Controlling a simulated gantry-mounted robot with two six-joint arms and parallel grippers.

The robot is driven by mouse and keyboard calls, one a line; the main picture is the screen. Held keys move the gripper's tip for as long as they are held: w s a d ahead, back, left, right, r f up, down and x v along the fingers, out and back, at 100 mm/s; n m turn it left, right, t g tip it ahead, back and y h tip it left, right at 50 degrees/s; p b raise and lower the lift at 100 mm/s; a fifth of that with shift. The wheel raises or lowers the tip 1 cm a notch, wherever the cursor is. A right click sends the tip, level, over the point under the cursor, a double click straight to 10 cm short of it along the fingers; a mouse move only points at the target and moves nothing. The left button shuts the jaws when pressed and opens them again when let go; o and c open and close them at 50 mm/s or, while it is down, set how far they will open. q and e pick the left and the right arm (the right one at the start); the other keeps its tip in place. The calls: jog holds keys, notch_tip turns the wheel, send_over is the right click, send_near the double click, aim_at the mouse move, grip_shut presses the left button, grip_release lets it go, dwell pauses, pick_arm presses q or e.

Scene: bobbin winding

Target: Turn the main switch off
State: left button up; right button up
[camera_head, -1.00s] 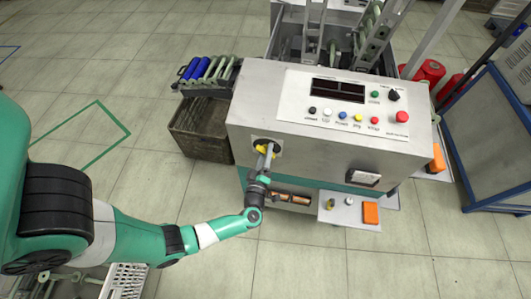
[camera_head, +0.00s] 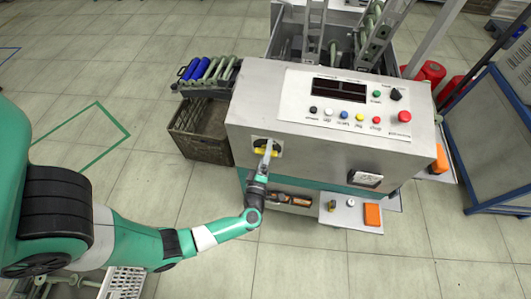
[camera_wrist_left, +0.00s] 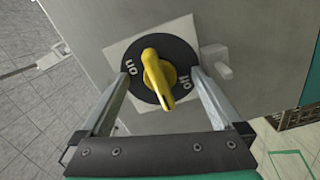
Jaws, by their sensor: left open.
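The main switch (camera_head: 276,153) is on the left of the machine's front face, partly hidden by my left gripper (camera_head: 268,146) in the head view. In the left wrist view it is a yellow knob (camera_wrist_left: 155,75) on a black disc with "on" at left and "off" at right. The knob's narrow end points down the picture, between the labels and nearer to "off". My left gripper (camera_wrist_left: 162,76) is open, with one finger on each side of the disc and the knob between them, apart from both fingers. My right gripper is not in view.
The machine's sloped panel (camera_head: 345,110) has coloured buttons and a dark display. A brown crate (camera_head: 198,146) stands left of the machine, below a rack of blue and green rollers (camera_head: 208,70). A small shelf (camera_head: 340,217) with an orange box juts out at the lower front.

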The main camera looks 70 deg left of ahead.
pick_arm(q)
jog(key=shift+d, duration=0.1)
jog(key=shift+s+d, duration=0.15)
jog(key=shift+d, duration=0.15)
jog(key=p+v, duration=0.2)
jog(key=v, duration=0.6)
